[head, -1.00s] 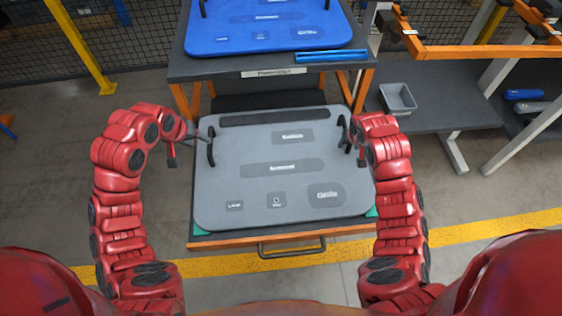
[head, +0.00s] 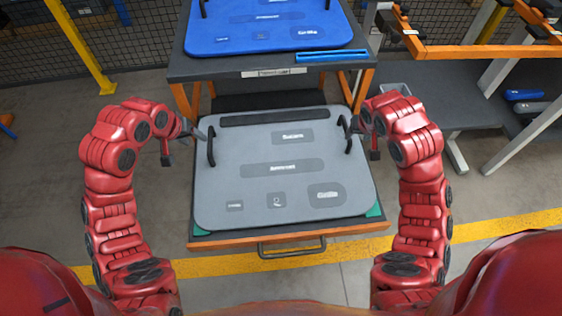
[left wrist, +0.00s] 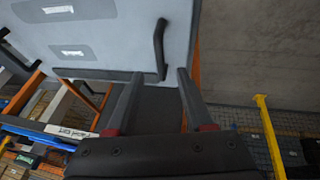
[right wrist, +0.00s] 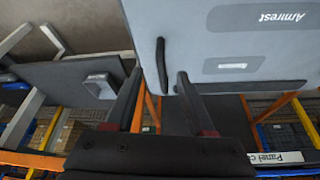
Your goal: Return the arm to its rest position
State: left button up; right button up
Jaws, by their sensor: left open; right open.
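A grey door panel (head: 285,170) with printed labels lies flat on a cart with a drawer-like front. It has a black handle on its left side (head: 211,146) and one on its right side (head: 347,133). My left gripper (head: 181,146) is open and empty, just left of the left handle. In the left wrist view that handle (left wrist: 159,48) stands beyond the open fingers. My right gripper (head: 365,142) is open and empty, just right of the right handle. In the right wrist view that handle (right wrist: 161,66) shows between the fingertips; contact cannot be told.
A blue panel (head: 265,30) lies on a dark table (head: 210,67) behind the grey one, with a blue bar (head: 331,55) at its edge. A grey bin (head: 396,89) sits on a shelf at right, partly hidden. Floor is clear at left.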

jog(key=shift+s+r, duration=0.2)
jog(key=shift+r, duration=0.15)
jog(key=shift+w+a, duration=0.1)
dwell(0.3)
